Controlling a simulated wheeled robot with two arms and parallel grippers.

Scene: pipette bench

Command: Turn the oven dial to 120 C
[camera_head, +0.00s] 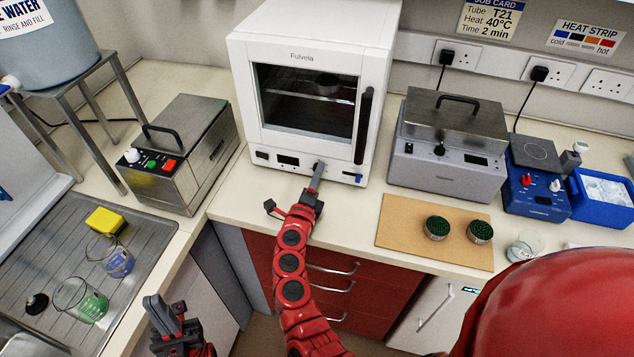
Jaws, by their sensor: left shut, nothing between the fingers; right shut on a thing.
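The white oven (305,100) stands against the back wall with its door shut and a dark handle (363,125) at the door's right side. A small dark display (288,160) is on its lower front panel; I cannot read it. My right gripper (318,172) reaches up to this panel, just right of the display. It is shut on the oven dial, which its fingers mostly hide, so the dial's setting cannot be read. My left gripper (158,308) is shut and empty, low at the left, in front of the counter and away from the oven.
A metal bath with red and green buttons (185,150) stands left of the oven, and another lidded bath (450,140) stands right. A cork board (400,235) with two green-topped pots lies front right. A sink drainer (50,255) holds beakers and a sponge.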

